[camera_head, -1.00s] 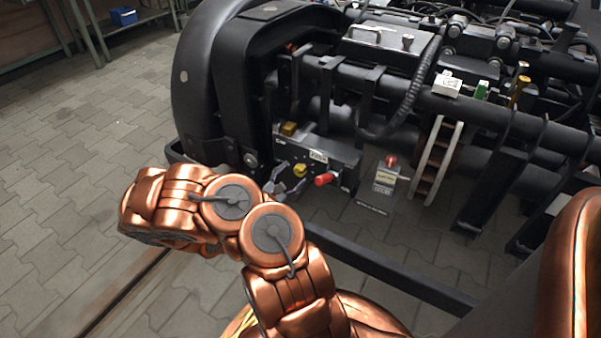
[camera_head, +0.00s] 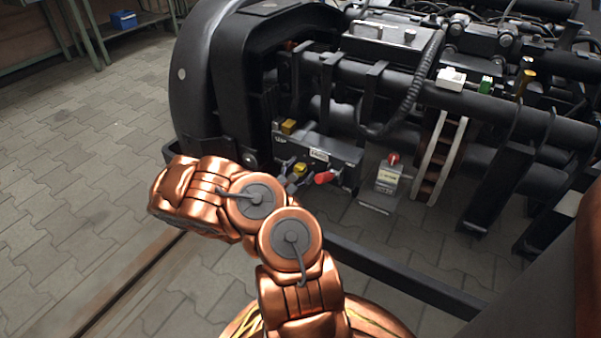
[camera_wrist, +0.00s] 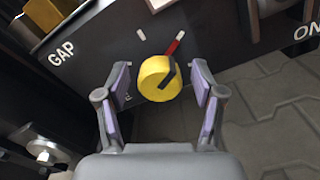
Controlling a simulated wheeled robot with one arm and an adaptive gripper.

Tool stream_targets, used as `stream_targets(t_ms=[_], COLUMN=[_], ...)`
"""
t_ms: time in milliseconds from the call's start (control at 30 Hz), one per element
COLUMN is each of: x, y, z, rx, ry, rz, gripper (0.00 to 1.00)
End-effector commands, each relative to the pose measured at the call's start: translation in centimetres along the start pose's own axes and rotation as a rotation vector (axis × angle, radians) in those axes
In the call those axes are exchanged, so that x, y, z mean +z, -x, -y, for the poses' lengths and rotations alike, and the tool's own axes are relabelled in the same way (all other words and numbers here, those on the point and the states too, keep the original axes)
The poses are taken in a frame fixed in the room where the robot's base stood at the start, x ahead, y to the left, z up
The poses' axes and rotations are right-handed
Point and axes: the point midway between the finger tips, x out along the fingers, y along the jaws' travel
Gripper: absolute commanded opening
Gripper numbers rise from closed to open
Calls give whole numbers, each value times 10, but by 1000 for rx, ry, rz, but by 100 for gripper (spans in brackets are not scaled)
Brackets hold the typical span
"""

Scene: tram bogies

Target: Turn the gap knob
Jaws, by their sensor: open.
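The gap knob (camera_wrist: 158,80) is a round yellow knob with a dark pointer bar, on a dark panel (camera_wrist: 100,50) lettered "GAP" in the wrist view. A red mark and a white mark sit on the panel above it, and the pointer bar tilts up toward the red mark. My gripper (camera_wrist: 160,86) is open, with one finger on each side of the knob and a visible gap on both sides. In the head view the yellow knob (camera_head: 300,169) is small on the panel's front, and my arm hides most of the gripper.
A red knob or handle (camera_head: 324,178) sticks out just right of the gap knob. A yellow block (camera_head: 289,126) sits at the panel's upper left. A grey box with a red top (camera_head: 388,177) hangs further right. A dark frame bar (camera_head: 400,281) runs in front.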

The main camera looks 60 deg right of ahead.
Motion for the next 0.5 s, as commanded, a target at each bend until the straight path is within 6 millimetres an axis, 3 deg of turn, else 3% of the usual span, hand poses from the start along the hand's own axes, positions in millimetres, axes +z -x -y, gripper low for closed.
stream_targets(t_ms=[433, 500], x=[1, 0], y=[-8, -8], z=[0, 0], rx=[1, 1], ry=[0, 0], rz=[0, 0], gripper=[68, 63])
